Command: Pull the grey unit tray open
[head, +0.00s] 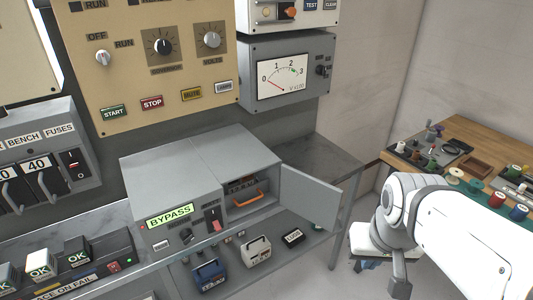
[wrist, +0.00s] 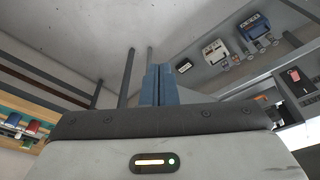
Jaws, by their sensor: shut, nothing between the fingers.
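The grey unit (head: 205,165) is a box on the bench with its door (head: 310,195) swung open to the right. Inside its opening sits a tray (head: 241,184) with an orange handle (head: 248,199) across its front. The tray appears to be inside the unit. An orange bit at the right of the wrist view may be the same handle, but it is too small to be sure. My gripper (wrist: 158,85) shows its blue fingers together and empty in the wrist view. My arm is at the right of the head view, well apart from the unit.
A BYPASS label (head: 170,215) and a red switch (head: 213,220) are on the unit's front. Blue (head: 208,275) and cream (head: 257,250) boxed parts stand on the shelf below. A wooden table (head: 480,145) with spools is at the right. Open floor lies between.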

